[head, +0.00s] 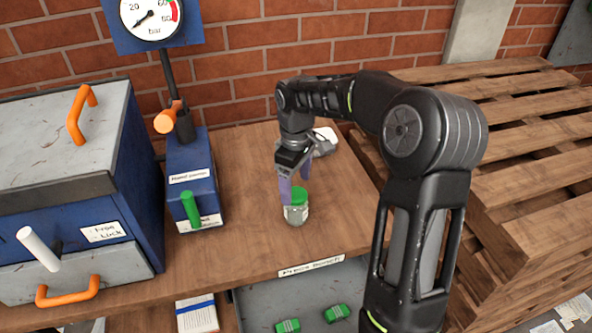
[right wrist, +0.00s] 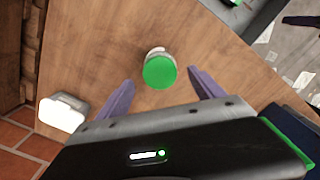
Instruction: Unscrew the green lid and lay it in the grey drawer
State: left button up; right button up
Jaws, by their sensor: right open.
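A small glass jar (head: 296,214) stands upright on the wooden bench with its green lid (head: 300,196) on top. In the right wrist view the lid (right wrist: 160,72) shows as a round green disc. My right gripper (head: 294,184) is open and empty, its purple fingers pointing down at the lid. In the right wrist view the fingers are spread on either side of the lid, with gaps visible. A grey drawer (head: 262,292) shows below the bench's front edge, open, with several green pieces in it. My left gripper is not in view.
A blue hand pump (head: 191,190) with a green handle and gauge stands left of the jar. A blue cabinet (head: 140,165) with a grey front and orange handles is further left. A white-topped object (head: 325,138) lies behind my gripper. Wooden pallets (head: 505,150) are stacked at right.

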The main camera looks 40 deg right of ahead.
aim_at(296, 196)
jog(key=shift+f, duration=1.2)
